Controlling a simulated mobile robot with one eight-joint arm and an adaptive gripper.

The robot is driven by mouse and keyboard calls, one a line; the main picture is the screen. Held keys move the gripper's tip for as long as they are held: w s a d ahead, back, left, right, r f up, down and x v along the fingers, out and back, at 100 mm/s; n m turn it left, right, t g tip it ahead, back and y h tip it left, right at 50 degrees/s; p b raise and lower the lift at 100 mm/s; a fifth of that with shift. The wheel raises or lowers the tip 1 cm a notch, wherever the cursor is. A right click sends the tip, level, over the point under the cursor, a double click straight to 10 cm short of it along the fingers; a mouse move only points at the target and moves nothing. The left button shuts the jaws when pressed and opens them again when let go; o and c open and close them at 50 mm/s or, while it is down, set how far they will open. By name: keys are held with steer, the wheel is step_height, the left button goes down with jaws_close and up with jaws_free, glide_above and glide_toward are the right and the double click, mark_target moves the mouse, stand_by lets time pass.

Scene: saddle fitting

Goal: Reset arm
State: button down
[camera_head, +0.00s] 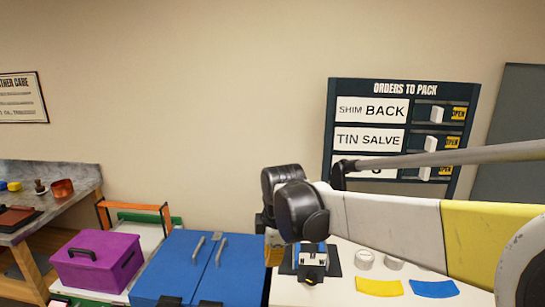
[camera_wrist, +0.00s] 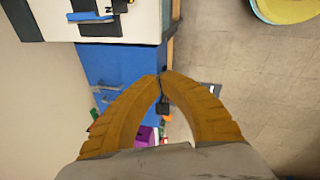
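My gripper (camera_wrist: 161,76) shows in the wrist view as two curved orange-brown fingers. Their tips come together, and I see nothing held at them. Beyond the fingers lies the blue chest (camera_wrist: 115,62). In the head view my arm (camera_head: 385,222) reaches in from the right, across the front of the order board (camera_head: 400,88). The arm's black end joints (camera_head: 300,208) are above the white table. The gripper is mostly hidden behind them in that view.
The blue chest (camera_head: 190,270) and a purple box (camera_head: 95,263) stand left of the white table (camera_head: 320,292). A yellow piece (camera_head: 379,287), a blue piece (camera_head: 434,289) and white rolls (camera_head: 365,260) lie on the table. A workbench (camera_head: 60,172) is at far left.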

steer(key=s+d+r+m+t, duration=0.2)
steer(key=s+d+r+m, duration=0.2)
steer(key=s+d+m, duration=0.75)
steer(key=s+d+f+m+t+h, duration=0.1)
steer(key=s+d+f+m+t, duration=0.1)
steer(key=s+d+m, duration=0.5)
steer(key=s+d+f, duration=0.1)
steer(key=s, duration=0.2)
steer(key=shift+f+m, duration=0.15)
steer(key=shift+m, duration=0.2)
